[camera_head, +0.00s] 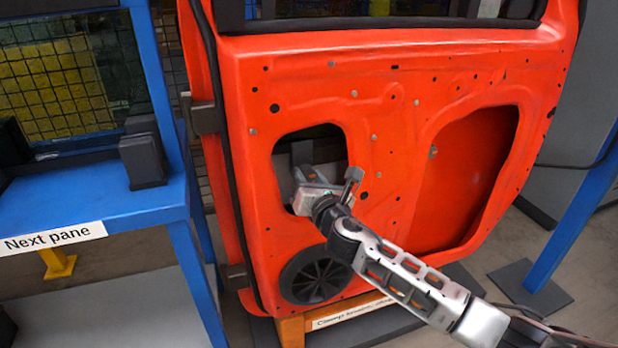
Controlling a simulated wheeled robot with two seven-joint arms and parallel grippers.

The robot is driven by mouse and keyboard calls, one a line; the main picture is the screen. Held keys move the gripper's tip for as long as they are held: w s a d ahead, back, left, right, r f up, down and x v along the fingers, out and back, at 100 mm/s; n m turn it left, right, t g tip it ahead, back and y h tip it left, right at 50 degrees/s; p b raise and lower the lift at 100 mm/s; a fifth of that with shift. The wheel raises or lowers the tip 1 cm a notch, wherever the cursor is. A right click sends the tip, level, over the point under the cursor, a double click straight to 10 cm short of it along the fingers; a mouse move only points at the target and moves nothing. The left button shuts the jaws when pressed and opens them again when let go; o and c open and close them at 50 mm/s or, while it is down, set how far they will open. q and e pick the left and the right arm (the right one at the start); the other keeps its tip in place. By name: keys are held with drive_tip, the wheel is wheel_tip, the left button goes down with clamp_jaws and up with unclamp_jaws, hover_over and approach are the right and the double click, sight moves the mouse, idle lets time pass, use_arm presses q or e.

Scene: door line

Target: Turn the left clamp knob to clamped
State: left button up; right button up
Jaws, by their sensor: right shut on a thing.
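The orange-red door panel (300,70) stands upright in front of me, with two large cut-outs. My right gripper (335,180) comes in from the lower right and sits at the smaller, left cut-out. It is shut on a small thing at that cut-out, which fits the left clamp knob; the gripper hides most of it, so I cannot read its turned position. Grey parts show behind the gripper inside the cut-out. My left gripper is not in view.
A round black speaker (315,277) sits low on the door, just below my gripper. A blue rack (110,205) labelled "Next pane" (52,238) stands at the left. A wooden support (292,330) is under the door. A blue post (572,225) stands at the right.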

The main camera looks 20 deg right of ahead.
drive_tip(key=m, duration=0.5)
drive_tip(key=shift+f, duration=0.1)
drive_tip(key=m, duration=0.4)
drive_tip(key=m+p, duration=0.1)
drive_tip(key=m, duration=0.4)
drive_tip(key=shift+m, duration=1.2)
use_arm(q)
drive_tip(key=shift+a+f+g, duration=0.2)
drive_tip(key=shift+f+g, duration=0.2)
use_arm(e)
drive_tip(key=shift+m, duration=0.4)
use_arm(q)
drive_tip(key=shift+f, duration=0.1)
use_arm(e)
drive_tip(key=o, duration=1)
drive_tip(key=shift+c, duration=0.2)
drive_tip(key=shift+s, duration=0.1)
